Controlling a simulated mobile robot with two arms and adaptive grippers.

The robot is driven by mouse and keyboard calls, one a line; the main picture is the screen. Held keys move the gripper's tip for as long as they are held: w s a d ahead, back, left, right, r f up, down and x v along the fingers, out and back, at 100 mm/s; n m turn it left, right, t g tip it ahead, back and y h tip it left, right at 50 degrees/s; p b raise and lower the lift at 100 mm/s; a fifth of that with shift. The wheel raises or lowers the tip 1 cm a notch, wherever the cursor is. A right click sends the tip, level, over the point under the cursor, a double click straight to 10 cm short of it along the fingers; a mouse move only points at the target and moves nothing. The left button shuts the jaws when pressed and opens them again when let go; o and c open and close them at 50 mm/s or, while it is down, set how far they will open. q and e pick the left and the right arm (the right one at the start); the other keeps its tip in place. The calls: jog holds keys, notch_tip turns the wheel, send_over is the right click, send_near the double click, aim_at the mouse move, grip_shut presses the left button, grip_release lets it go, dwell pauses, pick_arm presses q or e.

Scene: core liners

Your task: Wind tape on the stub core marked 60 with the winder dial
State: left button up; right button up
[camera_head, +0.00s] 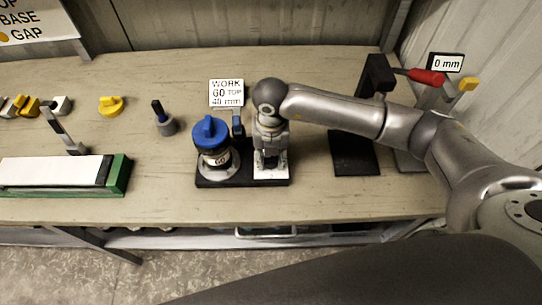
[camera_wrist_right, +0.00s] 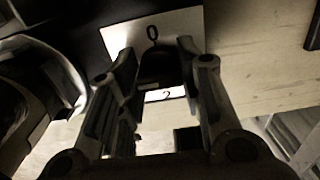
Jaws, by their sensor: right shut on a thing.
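The stub core (camera_head: 217,160), with a label reading 60, stands upright on a black base (camera_head: 240,177) with a blue knobbed cap (camera_head: 209,133) on top. To its right on the same base is a white dial plate (camera_head: 282,173). In the right wrist view the plate (camera_wrist_right: 185,25) carries the marks 0 and 2, and the dark dial knob (camera_wrist_right: 157,68) stands between my fingers. My right gripper (camera_head: 270,163) points down and is shut on this knob, hiding most of it in the head view. My left gripper is not in view.
A sign (camera_head: 227,93) behind the base reads WORK 60 TOP 40 mm. A gauge with a red handle (camera_head: 426,77) and a 0 mm display (camera_head: 446,63) stands right. A green tray (camera_head: 118,178), a grey post piece (camera_head: 165,125) and yellow pieces (camera_head: 111,106) are left.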

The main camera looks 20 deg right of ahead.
jog(key=o, duration=1)
notch_tip(320, 180, up, 8)
jog(key=shift+f, duration=0.2)
